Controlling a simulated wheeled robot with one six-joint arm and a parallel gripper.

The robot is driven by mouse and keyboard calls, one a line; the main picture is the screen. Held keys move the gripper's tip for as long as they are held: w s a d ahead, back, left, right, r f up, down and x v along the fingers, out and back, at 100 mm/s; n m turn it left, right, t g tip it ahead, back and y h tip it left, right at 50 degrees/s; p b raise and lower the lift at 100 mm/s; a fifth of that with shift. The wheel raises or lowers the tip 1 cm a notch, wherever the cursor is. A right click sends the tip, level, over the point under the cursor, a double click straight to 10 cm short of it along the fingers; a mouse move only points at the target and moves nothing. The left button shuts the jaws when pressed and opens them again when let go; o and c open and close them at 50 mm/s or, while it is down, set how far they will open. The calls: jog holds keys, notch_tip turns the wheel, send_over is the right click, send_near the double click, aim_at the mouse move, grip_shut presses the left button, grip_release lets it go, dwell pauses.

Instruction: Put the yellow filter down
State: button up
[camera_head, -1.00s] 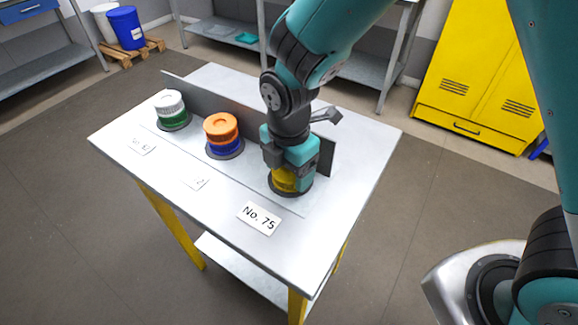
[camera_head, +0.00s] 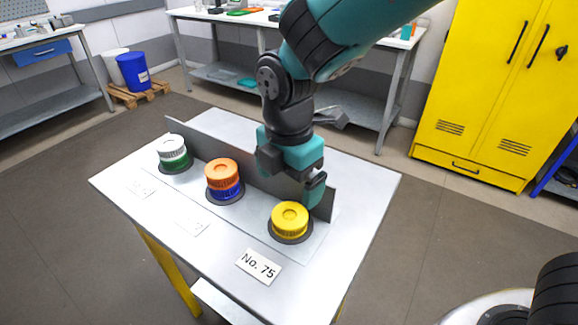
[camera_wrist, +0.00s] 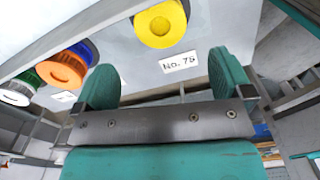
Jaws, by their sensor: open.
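The yellow filter (camera_head: 290,218) stands upright on a dark round base at the right end of the row on the table, behind the "No. 75" label. It also shows at the top of the wrist view (camera_wrist: 160,24). My gripper (camera_head: 300,186) is above and behind the filter, apart from it. In the wrist view my gripper's two teal fingers (camera_wrist: 168,84) are spread wide with nothing between them.
An orange-on-blue filter stack (camera_head: 223,180) and a white-on-green stack (camera_head: 172,152) stand to the left on the table (camera_head: 205,255). A grey upright plate (camera_head: 262,172) runs behind the row. The "No. 75" label (camera_head: 258,266) lies in front.

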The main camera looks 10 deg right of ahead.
jog(key=s+d+r+m+y, duration=0.2)
jog(key=s+d+r+m, duration=0.1)
jog(key=s+m, duration=0.4)
jog(key=s+d+r+m+y, duration=0.2)
jog(key=s+r+m, duration=0.3)
jog(key=s+m, duration=0.3)
jog(key=d+m, duration=0.1)
jog(key=m, duration=0.1)
jog(key=shift+d+r+m, duration=0.3)
jog(key=shift+r+m, duration=0.05)
jog(key=shift+m, duration=0.05)
